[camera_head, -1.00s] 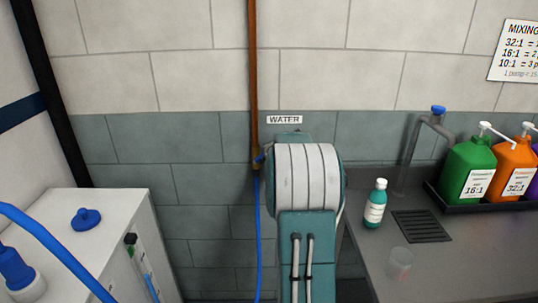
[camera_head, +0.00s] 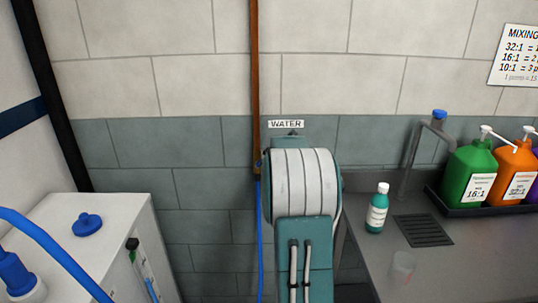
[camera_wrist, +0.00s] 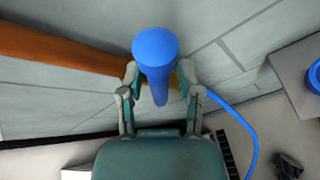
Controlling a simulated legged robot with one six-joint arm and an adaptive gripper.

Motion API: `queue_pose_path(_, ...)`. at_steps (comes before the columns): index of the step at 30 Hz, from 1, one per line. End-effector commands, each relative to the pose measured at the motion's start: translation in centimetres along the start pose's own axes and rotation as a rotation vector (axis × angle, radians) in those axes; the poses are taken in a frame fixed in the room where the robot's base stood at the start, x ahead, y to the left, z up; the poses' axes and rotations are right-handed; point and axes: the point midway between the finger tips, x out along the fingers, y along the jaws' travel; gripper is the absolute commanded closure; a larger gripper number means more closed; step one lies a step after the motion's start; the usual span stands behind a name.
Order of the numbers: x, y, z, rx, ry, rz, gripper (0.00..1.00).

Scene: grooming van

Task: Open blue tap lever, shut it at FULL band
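The blue tap lever (camera_wrist: 155,55) shows in the wrist view as a thick blue bar with a round end, in front of the orange-brown pipe. My gripper (camera_wrist: 159,72) is open around it, one finger on each side; whether either finger touches it is hard to tell. In the head view my arm covers most of the tap, and only a small bit of blue shows beside the copper pipe (camera_head: 255,80) under the WATER sign (camera_head: 286,124). A sight tube (camera_head: 143,268) with a green mark is on the white cabinet's side, with blue low in it.
The white cabinet (camera_head: 120,215) at left carries a blue cap (camera_head: 87,224) and a blue hose (camera_head: 50,252). At right a grey counter (camera_head: 450,265) holds a teal bottle (camera_head: 377,208), a clear cup (camera_head: 402,265), a drain grate (camera_head: 423,231), a faucet and pump jugs (camera_head: 468,175).

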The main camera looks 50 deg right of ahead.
Motion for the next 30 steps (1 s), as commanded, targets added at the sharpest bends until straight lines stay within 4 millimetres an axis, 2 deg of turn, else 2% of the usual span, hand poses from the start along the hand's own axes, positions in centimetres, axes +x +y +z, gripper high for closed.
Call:
queue_pose_path(10,-0.1,0.1,0.3,0.002,-0.005,0.002,0.42)
queue_pose_path(14,-1.0,0.1,0.3,0.002,-0.005,0.002,0.42)
queue_pose_path(30,-10.1,0.1,0.2,0.0,-0.004,0.002,0.42)
